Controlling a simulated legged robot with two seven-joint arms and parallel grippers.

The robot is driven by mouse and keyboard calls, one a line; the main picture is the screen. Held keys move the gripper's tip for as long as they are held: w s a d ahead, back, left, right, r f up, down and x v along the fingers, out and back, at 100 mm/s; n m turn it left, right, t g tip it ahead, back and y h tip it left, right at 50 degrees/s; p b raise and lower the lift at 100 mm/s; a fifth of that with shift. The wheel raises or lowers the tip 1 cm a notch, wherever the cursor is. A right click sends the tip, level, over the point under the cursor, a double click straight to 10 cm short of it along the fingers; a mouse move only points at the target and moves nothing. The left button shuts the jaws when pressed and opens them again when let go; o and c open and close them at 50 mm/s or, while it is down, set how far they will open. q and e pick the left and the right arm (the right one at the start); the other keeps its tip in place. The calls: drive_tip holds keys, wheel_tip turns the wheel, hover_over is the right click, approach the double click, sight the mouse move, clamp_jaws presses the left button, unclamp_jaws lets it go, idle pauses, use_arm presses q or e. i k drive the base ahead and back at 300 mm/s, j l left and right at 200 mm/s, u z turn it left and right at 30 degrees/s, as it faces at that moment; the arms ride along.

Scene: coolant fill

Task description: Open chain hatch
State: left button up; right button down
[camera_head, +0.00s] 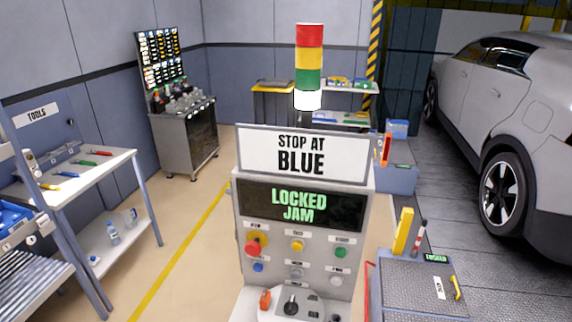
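A dark textured panel (410,285) lies flat on top of a blue-grey unit at the lower right. A yellow handle (456,287) and a small white label (438,288) are on it. It looks closed, and it may be the chain hatch, but the label is too small to read. A small sign with green letters (436,258) is at its back edge. Neither of my grippers is in view.
A control console (297,250) with buttons stands in front; its screen (301,205) reads "LOCKED JAM" and its sign (303,155) "STOP AT BLUE". A yellow post (403,232) stands behind the panel. A tool table (70,180) is left, a car (510,120) right.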

sight(435, 288)
drive_tip(key=z, duration=1.35)
drive_tip(key=l+z, duration=0.3)
drive_tip(key=l, duration=0.15)
drive_tip(key=i+l+z, duration=0.15)
drive_tip(key=l+z, duration=0.2)
drive_tip(key=i+l+z, duration=0.15)
drive_tip(key=l+z, duration=0.15)
drive_tip(key=l, duration=0.2)
drive_tip(key=i+l+z, duration=0.85)
drive_tip(key=i, duration=0.35)
drive_tip(key=i+l+z, duration=0.1)
drive_tip(key=i+z, duration=0.15)
drive_tip(key=i, duration=0.15)
drive_tip(key=i+u, duration=0.8)
drive_tip(key=i+l+u, duration=0.15)
drive_tip(key=i+u, duration=0.25)
drive_tip(key=i+j+u, duration=0.25)
drive_tip(key=i+u, duration=0.25)
drive_tip(key=i+j+u, duration=0.15)
drive_tip(key=i+u, duration=0.15)
drive_tip(key=u, duration=0.2)
drive_tip(key=i+u, duration=0.85)
drive_tip(key=i+l+u, duration=0.15)
drive_tip(key=i+u, duration=0.25)
drive_tip(key=i, duration=0.15)
drive_tip(key=i+l+u, duration=0.35)
drive_tip(key=i+j, duration=0.1)
